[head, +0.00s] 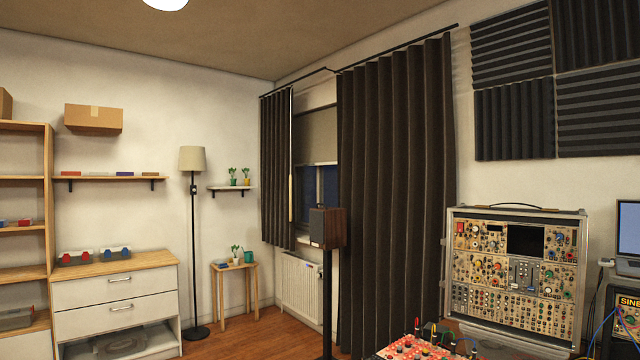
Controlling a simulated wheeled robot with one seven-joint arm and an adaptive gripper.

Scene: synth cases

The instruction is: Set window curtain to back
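Two dark grey curtain panels hang from a black rod (390,45) along the right-hand wall. The far, shorter curtain panel (276,170) hangs at the left of the window (316,185). The near, long curtain panel (395,190) hangs to the right, reaching down toward the floor. A gap between the panels shows the window with a pale blind partly lowered and dark glass below. A speaker stands in front of part of the gap and the near panel's edge. My gripper is not in view.
The speaker (327,228) stands on a thin black stand. A white radiator (303,288) is below the window. A modular synth case (515,275) and a red panel with knobs (420,348) occupy the lower right. Wooden floor (262,335) is clear near the small stool (235,268).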

